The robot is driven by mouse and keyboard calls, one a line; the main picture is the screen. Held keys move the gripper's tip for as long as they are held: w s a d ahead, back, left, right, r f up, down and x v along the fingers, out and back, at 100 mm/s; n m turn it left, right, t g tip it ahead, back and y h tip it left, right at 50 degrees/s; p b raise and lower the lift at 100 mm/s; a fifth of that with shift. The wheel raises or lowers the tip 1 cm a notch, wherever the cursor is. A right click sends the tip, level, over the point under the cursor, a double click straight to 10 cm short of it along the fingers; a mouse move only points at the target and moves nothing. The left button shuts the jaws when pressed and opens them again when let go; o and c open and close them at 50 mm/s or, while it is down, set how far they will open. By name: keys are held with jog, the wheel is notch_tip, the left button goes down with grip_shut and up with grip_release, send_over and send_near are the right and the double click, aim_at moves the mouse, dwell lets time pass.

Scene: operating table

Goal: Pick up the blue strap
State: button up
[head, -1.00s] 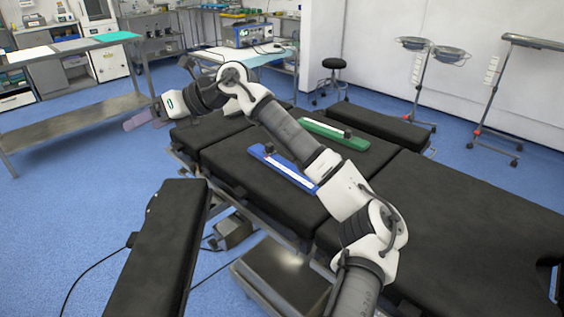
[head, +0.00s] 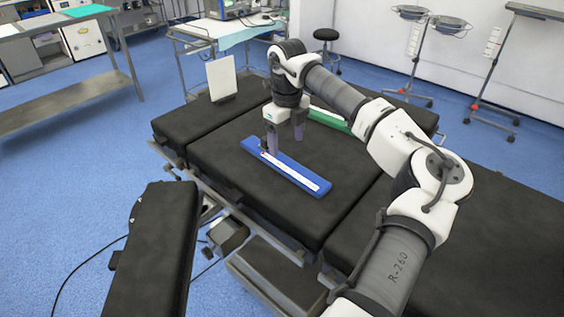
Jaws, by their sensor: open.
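The blue strap (head: 302,181) lies flat on the black operating table, running diagonally, with a white strip along its top. My gripper (head: 284,145) points down over the far left end of the strap. Its fingers are apart and nothing shows between them. One finger appears in front of the strap's far end; I cannot tell whether it touches. The small dark knob seen at that end before is hidden by the gripper.
A green strap (head: 329,119) lies behind, partly covered by my arm. A white panel (head: 221,79) stands on the table's far left section. A black padded arm board (head: 154,252) juts out at the front left. Black table surface (head: 225,150) around the blue strap is clear.

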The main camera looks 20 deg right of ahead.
aim_at(284, 162)
jog(key=shift+w+a+f+p, duration=0.1)
jog(key=shift+f+p, duration=0.2)
jog(key=shift+f, duration=1.45)
jog(key=shift+w+a+f+p, duration=0.1)
jog(key=shift+f+p, duration=0.2)
jog(key=shift+f, duration=1.45)
jog(key=c, duration=1.1)
jog(key=shift+r, duration=0.15)
jog(key=shift+c, duration=0.2)
